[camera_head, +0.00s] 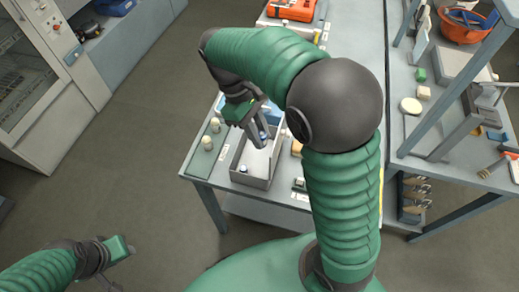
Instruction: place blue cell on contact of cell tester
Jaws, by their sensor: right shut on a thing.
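My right gripper (257,128) reaches over a grey open-topped tray (237,153) on the workbench. It is shut on a small blue-and-white cell (265,135), partly hidden by the fingers, over the tray. A second small pale cell with a dark part (243,168) stands in the tray's near left corner. Left of the tray is a green plate (203,160) with cream round posts; I cannot tell whether it is the cell tester. My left gripper (120,248) is at the lower left, over the floor and away from the bench; its fingers are unclear.
My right arm covers the bench's middle and right. An orange case (291,10) lies at the bench's far end. A shelved bench on the right holds an orange bowl (463,26) and small blocks. A cabinet (35,75) stands at upper left. The floor between is clear.

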